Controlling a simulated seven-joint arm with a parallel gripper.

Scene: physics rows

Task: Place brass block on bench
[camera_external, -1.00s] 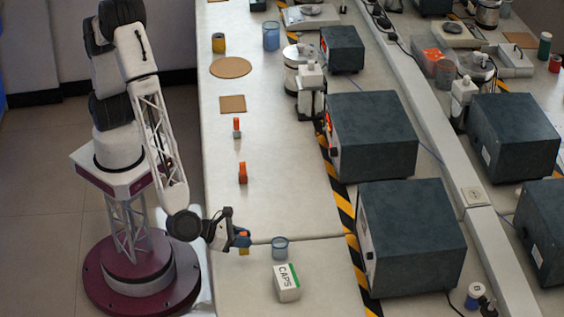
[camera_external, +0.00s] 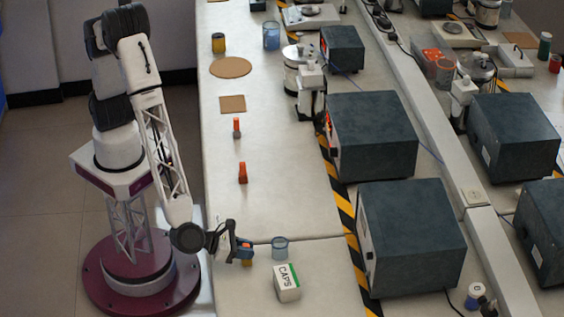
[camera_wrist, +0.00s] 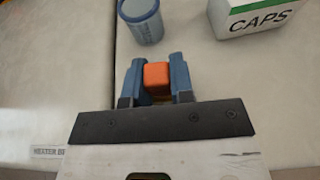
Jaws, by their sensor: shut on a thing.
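My gripper (camera_external: 243,250) is at the near left part of the bench, left of the blue-tinted cup and the CAPS box. Its blue fingers are shut on the brass block (camera_external: 247,262). The block's brassy lower part shows below the fingers in the external view. In the wrist view the brass block (camera_wrist: 156,76) shows an orange top between the two fingers (camera_wrist: 158,80). The pale bench (camera_external: 285,207) lies under it. I cannot tell whether the block's underside touches the bench.
The cup (camera_external: 280,247) and the white-green CAPS box (camera_external: 287,283) stand close by on the right. Two orange pieces (camera_external: 243,172) (camera_external: 237,127) stand farther back. Large dark boxes (camera_external: 410,240) line the right side. The bench's middle is clear.

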